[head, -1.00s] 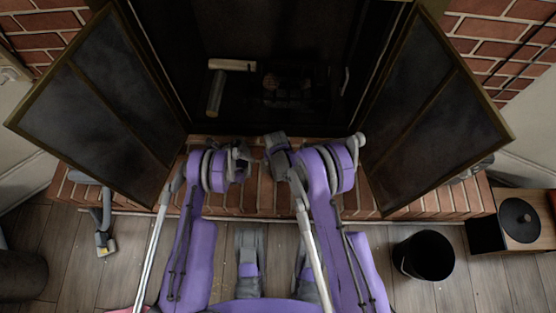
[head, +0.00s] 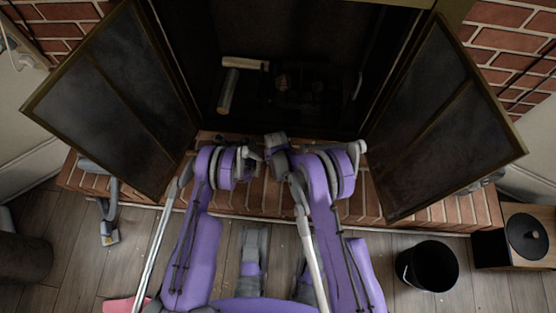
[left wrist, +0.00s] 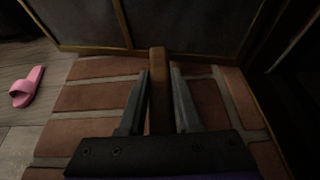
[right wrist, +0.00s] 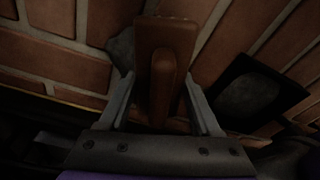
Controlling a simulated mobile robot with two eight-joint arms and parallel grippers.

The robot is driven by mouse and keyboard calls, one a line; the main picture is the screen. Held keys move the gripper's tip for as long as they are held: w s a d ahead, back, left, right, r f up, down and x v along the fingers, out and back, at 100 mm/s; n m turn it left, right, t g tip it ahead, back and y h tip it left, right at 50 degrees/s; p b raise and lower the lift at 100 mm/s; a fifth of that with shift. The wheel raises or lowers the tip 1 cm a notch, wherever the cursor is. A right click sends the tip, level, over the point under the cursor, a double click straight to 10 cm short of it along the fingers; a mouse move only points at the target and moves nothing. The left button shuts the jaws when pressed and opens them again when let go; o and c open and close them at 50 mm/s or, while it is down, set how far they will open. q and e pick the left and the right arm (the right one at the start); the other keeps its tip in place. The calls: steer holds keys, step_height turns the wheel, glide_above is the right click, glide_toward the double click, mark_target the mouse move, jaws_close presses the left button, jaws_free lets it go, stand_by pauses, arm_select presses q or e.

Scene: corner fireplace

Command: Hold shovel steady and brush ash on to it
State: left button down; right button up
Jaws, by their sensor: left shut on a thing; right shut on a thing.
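My left gripper (head: 247,160) is over the brick hearth before the open fireplace. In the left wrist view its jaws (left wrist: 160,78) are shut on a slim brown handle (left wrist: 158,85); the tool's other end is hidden. My right gripper (head: 275,145) is close beside it. In the right wrist view its jaws (right wrist: 158,88) are shut on a broader brown brush-like tool (right wrist: 166,45). A dark square pan-like piece (right wrist: 285,88) with a grey patch shows right of it; I cannot tell if it is the shovel. I cannot make out ash for certain.
Glass doors stand open at left (head: 115,105) and right (head: 445,120). Logs (head: 228,90) lie in the dark firebox (head: 310,45). A black bucket (head: 427,266) and a wooden box (head: 530,235) stand on the floor at right. A pink slipper (left wrist: 27,88) lies off the hearth.

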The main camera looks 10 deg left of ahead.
mark_target(261, 161)
steer(key=shift+a, duration=0.2)
steer(key=shift+s+a, duration=0.15)
steer(key=shift+a, duration=1.25)
steer(key=shift+a, duration=1.45)
steer(key=shift+d+r, duration=0.5)
steer(key=shift+r, duration=0.55)
steer(key=shift+d+r, duration=0.5)
steer(key=shift+r, duration=0.55)
steer(key=shift+d+r, duration=0.5)
steer(key=shift+r, duration=0.55)
